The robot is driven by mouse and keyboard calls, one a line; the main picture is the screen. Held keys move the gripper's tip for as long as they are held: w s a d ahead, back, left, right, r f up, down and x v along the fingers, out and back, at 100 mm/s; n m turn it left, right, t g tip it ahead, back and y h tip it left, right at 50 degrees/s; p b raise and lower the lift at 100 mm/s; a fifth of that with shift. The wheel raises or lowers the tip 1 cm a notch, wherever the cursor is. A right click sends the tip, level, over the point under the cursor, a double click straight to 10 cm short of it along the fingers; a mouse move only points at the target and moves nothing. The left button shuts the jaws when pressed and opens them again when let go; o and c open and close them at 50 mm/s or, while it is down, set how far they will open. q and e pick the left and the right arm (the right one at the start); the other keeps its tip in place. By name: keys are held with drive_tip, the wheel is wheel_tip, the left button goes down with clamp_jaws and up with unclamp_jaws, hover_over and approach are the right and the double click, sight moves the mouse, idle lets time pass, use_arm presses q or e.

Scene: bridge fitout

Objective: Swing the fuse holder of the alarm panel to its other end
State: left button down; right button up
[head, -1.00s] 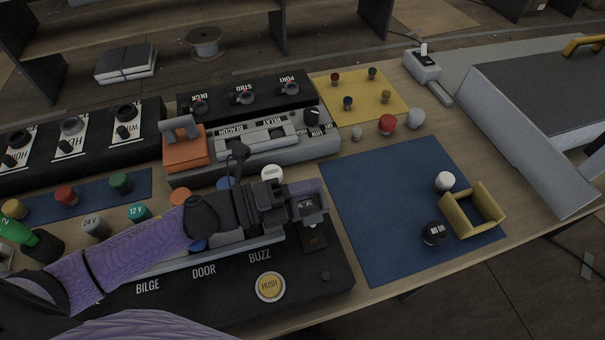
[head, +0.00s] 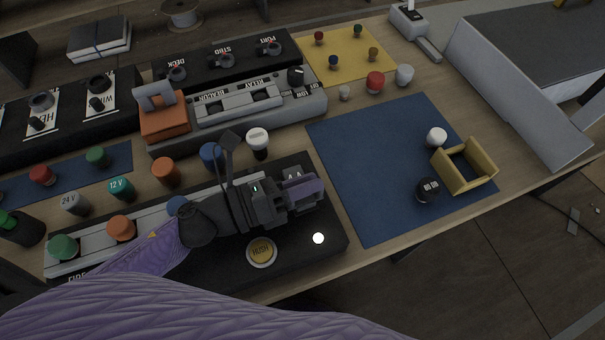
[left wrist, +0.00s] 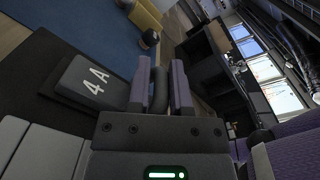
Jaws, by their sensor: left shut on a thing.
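The black alarm panel (head: 218,270) lies at the front of the bench, with a yellow HUSH button (head: 262,251) and a lit white lamp (head: 318,238). My left gripper (head: 308,192) is over the panel's right end. In the left wrist view the gripper (left wrist: 160,88) is shut on a dark upright grip of the fuse holder (left wrist: 158,92). A dark block marked 4A (left wrist: 88,82) lies beside the fingers; its white marking also shows just beyond the gripper in the head view. The holder's lower part is hidden by the gripper. My right gripper is out of view.
A grey panel with an orange block (head: 165,120) lies further back. The blue mat (head: 375,200) to the right holds a yellow open holder (head: 465,167) and small knobs.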

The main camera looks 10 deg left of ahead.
use_arm(q)
drive_tip(key=shift+s+d+f, duration=0.15)
drive_tip(key=shift+s+f, duration=0.15)
drive_tip(key=shift+f, duration=0.15)
drive_tip(key=c, duration=0.9)
unclamp_jaws()
drive_tip(key=shift+o, duration=1.4)
drive_tip(key=shift+s+d+r, duration=0.1)
drive_tip(key=shift+r, duration=0.15)
